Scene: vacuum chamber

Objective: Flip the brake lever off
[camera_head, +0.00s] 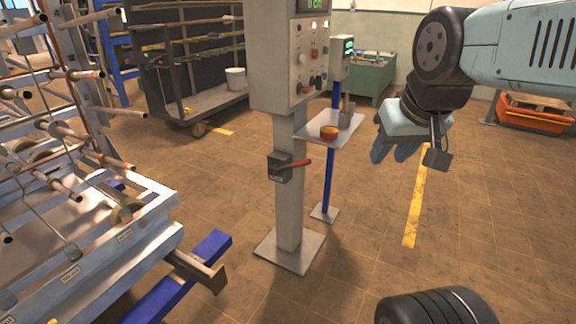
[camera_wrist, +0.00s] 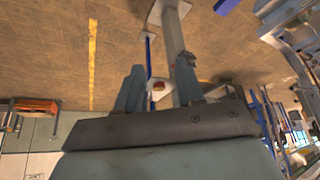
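The brake lever (camera_head: 300,162) is a red handle. It sticks out to the right from a dark box (camera_head: 281,168) on the grey control column (camera_head: 289,205). The column and dark box (camera_wrist: 187,60) also show in the wrist view, upside down; the lever itself is hard to make out there. My gripper (camera_head: 393,150) is in the air to the right of the column, well apart from the lever. In the wrist view my gripper (camera_wrist: 158,88) has its two fingers spread with nothing held between them.
A small shelf (camera_head: 347,128) on the column's right holds a round orange-red item (camera_head: 329,132) and a grey holder. A blue post (camera_head: 328,185) stands behind it. A metal rack (camera_head: 150,215) fills the left. The floor below my gripper is clear, with a yellow line (camera_head: 416,205).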

